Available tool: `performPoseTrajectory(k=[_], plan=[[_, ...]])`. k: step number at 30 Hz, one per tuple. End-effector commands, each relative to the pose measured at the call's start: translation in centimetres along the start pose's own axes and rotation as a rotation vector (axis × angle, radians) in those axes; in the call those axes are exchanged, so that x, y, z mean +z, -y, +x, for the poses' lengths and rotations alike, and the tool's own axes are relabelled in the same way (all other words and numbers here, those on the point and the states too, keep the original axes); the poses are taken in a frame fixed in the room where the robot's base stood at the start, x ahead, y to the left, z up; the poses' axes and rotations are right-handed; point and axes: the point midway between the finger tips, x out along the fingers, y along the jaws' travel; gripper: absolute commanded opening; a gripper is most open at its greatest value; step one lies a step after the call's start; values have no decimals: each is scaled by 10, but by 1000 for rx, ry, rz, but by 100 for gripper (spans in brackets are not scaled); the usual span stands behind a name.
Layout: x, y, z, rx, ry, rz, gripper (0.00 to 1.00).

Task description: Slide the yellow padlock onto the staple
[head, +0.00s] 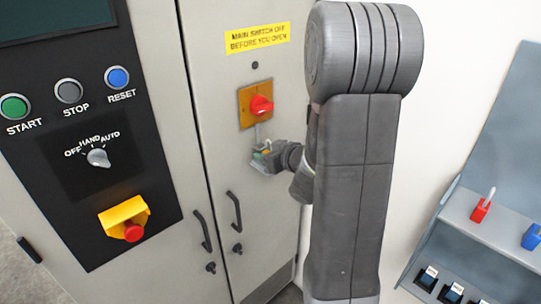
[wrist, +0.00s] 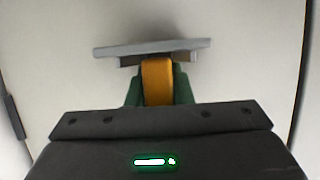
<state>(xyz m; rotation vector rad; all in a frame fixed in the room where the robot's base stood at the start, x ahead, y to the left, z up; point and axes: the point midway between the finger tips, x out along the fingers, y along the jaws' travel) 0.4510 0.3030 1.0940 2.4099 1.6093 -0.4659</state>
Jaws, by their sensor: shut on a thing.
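The yellow padlock (wrist: 157,82) is between the green pads of my gripper (wrist: 159,90) in the wrist view, and the jaws are shut on it. In the head view my gripper (head: 263,154) is at the cabinet door, just below the orange plate (head: 246,106) with the red switch knob (head: 262,106). Only a small patch of the padlock shows there. A thin grey piece (head: 258,131) stands between the plate and my gripper; I cannot tell whether it is the shackle or the staple. The staple is not clear in either view, nor is any contact with it.
The grey cabinet door (head: 233,175) has a yellow warning label (head: 257,38) above the switch and a dark handle (head: 235,208) below. A control panel (head: 85,130) is at left. At right, a shelf (head: 480,225) holds a red padlock (head: 482,208) and a blue padlock (head: 532,236).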

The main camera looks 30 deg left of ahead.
Motion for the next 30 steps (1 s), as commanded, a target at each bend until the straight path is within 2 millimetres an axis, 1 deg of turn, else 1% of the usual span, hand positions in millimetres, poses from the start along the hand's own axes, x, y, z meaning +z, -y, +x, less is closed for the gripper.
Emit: performPoseTrajectory(k=[1,3,8,11,13,14,21,30], plan=[[-4,0,6,-5,-7,-12,24],[-4,0,6,-5,-6,-12,37],[-3,-1,4,-5,-5,-13,38],[-2,-2,-4,-2,-5,-12,38],[-3,-2,-14,0,-7,-13,39],[-3,-2,-20,1,-8,-12,45],[-2,-2,-69,8,-12,-8,45],[0,-2,-119,13,-15,-3,45]])
